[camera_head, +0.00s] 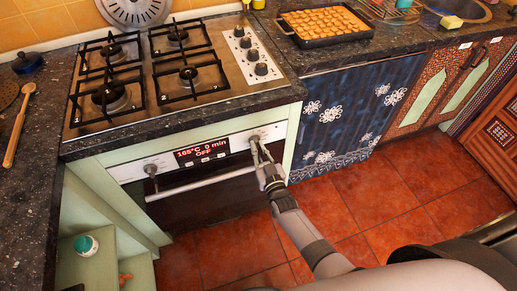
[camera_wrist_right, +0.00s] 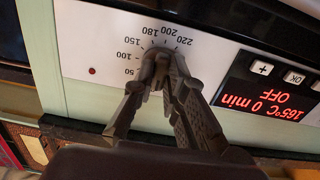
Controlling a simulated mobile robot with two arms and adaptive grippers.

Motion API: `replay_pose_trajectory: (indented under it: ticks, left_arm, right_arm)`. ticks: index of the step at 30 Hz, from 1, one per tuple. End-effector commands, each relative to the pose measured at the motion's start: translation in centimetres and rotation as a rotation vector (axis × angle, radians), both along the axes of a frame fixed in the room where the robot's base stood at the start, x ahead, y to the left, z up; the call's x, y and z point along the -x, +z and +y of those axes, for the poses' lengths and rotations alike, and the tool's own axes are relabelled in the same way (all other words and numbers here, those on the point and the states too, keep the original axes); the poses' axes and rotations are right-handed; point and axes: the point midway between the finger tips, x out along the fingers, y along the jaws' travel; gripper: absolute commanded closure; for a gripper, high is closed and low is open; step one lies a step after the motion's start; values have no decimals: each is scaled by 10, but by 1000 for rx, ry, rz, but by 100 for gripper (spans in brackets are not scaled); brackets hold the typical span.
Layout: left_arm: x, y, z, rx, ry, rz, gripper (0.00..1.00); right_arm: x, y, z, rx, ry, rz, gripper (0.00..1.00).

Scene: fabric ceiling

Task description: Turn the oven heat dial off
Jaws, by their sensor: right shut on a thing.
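The oven (camera_head: 180,195) has a white control panel with a dial near each end. The right-hand dial is the heat dial (camera_head: 254,139), ringed by temperature numbers from 50 to 220 in the wrist view. My right gripper (camera_head: 261,150) reaches the panel from below right and is shut on this dial. In the wrist view its fingertips (camera_wrist_right: 161,60) sit on either side of the dial (camera_wrist_right: 158,52) and hide most of it, so its pointer cannot be made out. The red display (camera_wrist_right: 283,88) reads 165°C, 0 min, OFF. My left gripper is not in view.
The other oven dial (camera_head: 151,169) is at the panel's left end, above the oven handle (camera_head: 190,184). A gas hob (camera_head: 165,65) lies above. A full baking tray (camera_head: 322,24) stands on the right counter. The tiled floor (camera_head: 350,200) is clear.

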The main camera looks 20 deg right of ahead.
Motion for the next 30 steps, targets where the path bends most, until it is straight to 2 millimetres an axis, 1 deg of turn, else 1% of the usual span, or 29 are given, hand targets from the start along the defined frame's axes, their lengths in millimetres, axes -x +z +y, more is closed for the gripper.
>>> replay_pose_trajectory:
  ticks: [1, 4, 5, 13, 23, 26, 29, 30]
  left_arm:
    - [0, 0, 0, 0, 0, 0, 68]
    - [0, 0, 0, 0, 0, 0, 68]
    - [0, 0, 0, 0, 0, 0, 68]
    - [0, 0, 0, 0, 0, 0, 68]
    - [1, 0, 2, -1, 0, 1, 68]
    - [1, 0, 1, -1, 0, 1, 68]
    - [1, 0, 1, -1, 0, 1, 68]
    - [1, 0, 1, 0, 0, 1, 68]
  right_arm:
    - [1, -3, 1, 3, 2, 7, 100]
    - [1, -3, 0, 3, 2, 7, 100]
    - [1, -3, 0, 3, 2, 7, 86]
    - [1, -1, 0, 1, 1, 3, 68]
    - [2, -1, 0, 0, 0, 2, 68]
    - [11, -2, -1, 0, 0, 4, 68]
    - [28, -2, -1, 0, 0, 4, 68]
    - [36, -2, -1, 1, 1, 5, 68]
